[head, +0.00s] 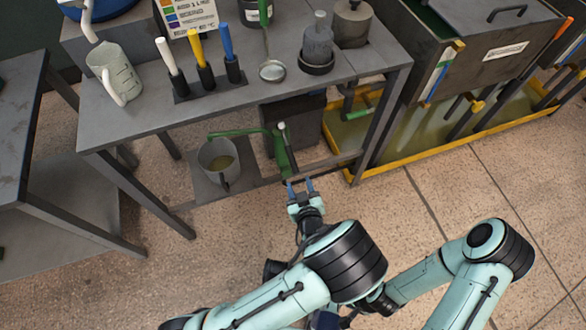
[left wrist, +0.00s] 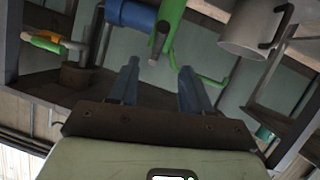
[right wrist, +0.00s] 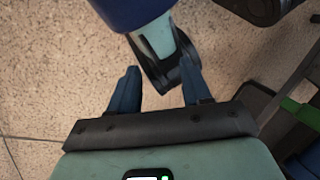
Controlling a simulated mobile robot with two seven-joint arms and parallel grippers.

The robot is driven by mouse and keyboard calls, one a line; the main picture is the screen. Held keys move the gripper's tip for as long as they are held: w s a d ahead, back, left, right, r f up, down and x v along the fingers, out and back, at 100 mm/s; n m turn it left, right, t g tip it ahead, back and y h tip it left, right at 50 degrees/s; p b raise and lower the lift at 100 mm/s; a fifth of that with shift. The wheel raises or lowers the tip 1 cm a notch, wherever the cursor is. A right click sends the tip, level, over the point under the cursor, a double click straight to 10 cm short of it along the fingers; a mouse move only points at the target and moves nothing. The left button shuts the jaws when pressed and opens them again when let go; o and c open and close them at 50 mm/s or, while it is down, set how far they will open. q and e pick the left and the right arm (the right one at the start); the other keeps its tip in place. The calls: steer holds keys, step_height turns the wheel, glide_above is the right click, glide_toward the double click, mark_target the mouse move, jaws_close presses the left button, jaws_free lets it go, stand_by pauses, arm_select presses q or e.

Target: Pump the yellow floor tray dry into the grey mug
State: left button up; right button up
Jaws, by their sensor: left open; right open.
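The yellow floor tray (head: 440,148) lies under the rack at the right, with murky greenish liquid in it. The grey mug (head: 207,162) stands on a low shelf at the left, below the green spout, with some yellowish liquid inside. The green pump (head: 281,150) stands between them, its lever coming down towards me. My left gripper (head: 301,186) is open and empty, just below the lever's end. In the left wrist view the lever's end (left wrist: 165,35) is ahead of the parted fingers, and the mug (left wrist: 252,28) is upper right. My right gripper (right wrist: 160,90) is open and empty.
The bench (head: 130,110) above holds a measuring jug (head: 115,75), several coloured markers and a dark bottle stand (head: 317,45). Its legs (head: 375,130) flank the pump. The floor in front is clear. The right wrist view shows floor and part of my own arm.

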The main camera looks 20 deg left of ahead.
mark_target(293, 162)
arm_select(q)
steer(key=b+x, duration=0.2)
steer(key=x, duration=1.1)
steer(key=shift+w+r, duration=0.1)
steer(key=shift+r, duration=0.05)
arm_select(e)
steer(key=shift+t+h, duration=0.3)
steer(key=shift+t, duration=0.3)
steer(key=w+f, duration=0.1)
steer(key=w+d+f, duration=0.1)
steer(key=w, duration=0.1)
steer(key=w+f, duration=0.1)
steer(key=shift+w+d, duration=0.15)
steer(key=shift+d, duration=0.2)
arm_select(q)
steer(key=shift+c, duration=0.4)
jaws_close()
